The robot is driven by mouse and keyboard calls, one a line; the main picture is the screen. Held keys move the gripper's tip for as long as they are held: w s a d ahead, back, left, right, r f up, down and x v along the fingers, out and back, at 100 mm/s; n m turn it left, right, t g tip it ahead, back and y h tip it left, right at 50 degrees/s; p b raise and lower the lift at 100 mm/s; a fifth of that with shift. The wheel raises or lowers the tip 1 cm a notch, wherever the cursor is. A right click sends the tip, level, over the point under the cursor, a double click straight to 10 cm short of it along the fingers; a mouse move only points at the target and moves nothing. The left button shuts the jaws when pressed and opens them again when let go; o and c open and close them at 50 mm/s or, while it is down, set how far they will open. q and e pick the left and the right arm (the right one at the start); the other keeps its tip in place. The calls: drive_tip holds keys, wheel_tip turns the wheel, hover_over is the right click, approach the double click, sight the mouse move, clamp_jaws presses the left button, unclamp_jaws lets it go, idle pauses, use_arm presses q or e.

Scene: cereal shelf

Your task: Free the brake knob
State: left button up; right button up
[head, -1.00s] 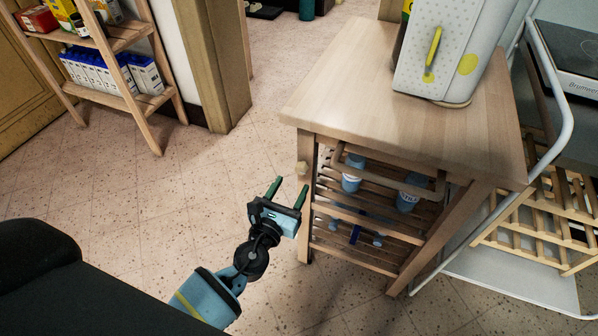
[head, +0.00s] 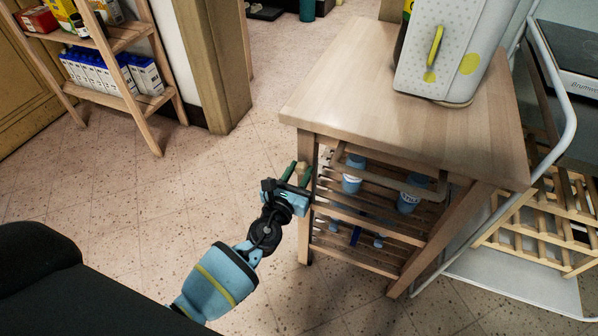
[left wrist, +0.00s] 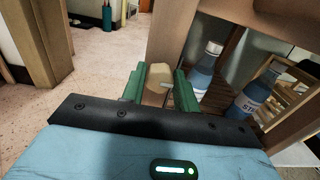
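The wooden cart (head: 390,95) has a light wooden knob (head: 303,169) on its near left leg, which I take as the brake knob. The knob also shows in the left wrist view (left wrist: 156,84). My left gripper (head: 302,174) is at this knob, with one green finger on each side of it. In the left wrist view its fingertips (left wrist: 160,80) flank the knob with little room to spare, and I cannot tell whether they touch it. The fingers look open. My right gripper is not in view.
A dotted white box (head: 450,50) stands on the cart top. A metal-framed rack (head: 540,200) is at the right. The floor left of the cart is clear.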

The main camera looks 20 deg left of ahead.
use_arm(q)
drive_tip(key=c, duration=0.3)
drive_tip(key=shift+c, duration=0.2)
